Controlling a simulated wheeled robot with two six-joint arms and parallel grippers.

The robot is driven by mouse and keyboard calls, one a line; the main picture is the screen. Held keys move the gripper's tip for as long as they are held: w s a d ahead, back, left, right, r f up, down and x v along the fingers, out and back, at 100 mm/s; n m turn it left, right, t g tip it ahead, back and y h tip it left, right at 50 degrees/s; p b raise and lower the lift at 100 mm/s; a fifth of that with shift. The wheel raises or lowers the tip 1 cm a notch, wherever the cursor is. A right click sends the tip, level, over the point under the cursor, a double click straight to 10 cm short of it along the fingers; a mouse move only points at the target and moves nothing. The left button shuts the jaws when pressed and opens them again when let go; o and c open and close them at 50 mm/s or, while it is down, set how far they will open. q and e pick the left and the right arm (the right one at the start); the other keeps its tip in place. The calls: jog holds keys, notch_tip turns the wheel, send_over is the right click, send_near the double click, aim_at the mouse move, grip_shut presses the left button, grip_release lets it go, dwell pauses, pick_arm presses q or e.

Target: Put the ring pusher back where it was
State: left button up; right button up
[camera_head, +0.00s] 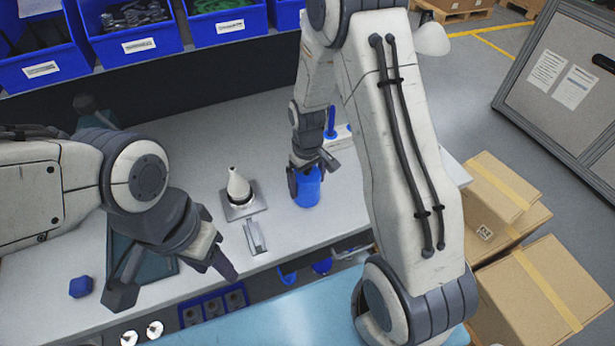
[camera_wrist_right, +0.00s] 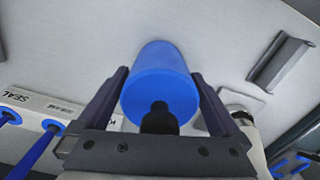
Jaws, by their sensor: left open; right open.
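The ring pusher appears to be the blue cylinder (camera_head: 307,190) standing on the grey-white table, right of a white cone (camera_head: 239,187) on a square metal plate. My right gripper (camera_head: 305,178) is open around the cylinder's upper part. In the right wrist view the cylinder (camera_wrist_right: 160,85) lies between the two fingers of the right gripper (camera_wrist_right: 160,95), with a dark knob-like shape in front of it; finger contact is unclear. My left gripper (camera_head: 172,280) is open and empty over the table's front left, apart from the cone.
A grey metal bracket (camera_head: 254,237) lies in front of the cone. A white holder labelled SEAL (camera_wrist_right: 45,108) with blue pegs is behind the cylinder. A blue faceted piece (camera_head: 80,287) lies front left. Blue bins (camera_head: 130,32) line the back; cardboard boxes (camera_head: 530,295) stand right.

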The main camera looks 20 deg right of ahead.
notch_tip(320, 180, up, 12)
jog(key=shift+a+b, duration=0.1)
jog(key=shift+b, duration=0.8)
jog(key=s+a+r+n, duration=0.2)
jog(key=s+a+r, duration=0.3)
jog(key=s+a, duration=0.7)
jog(key=s+a+n+y, duration=0.1)
jog(key=s+a+n, duration=0.1)
jog(key=s, duration=0.9)
jog(key=shift+s+r, duration=0.2)
jog(key=shift+s, duration=0.05)
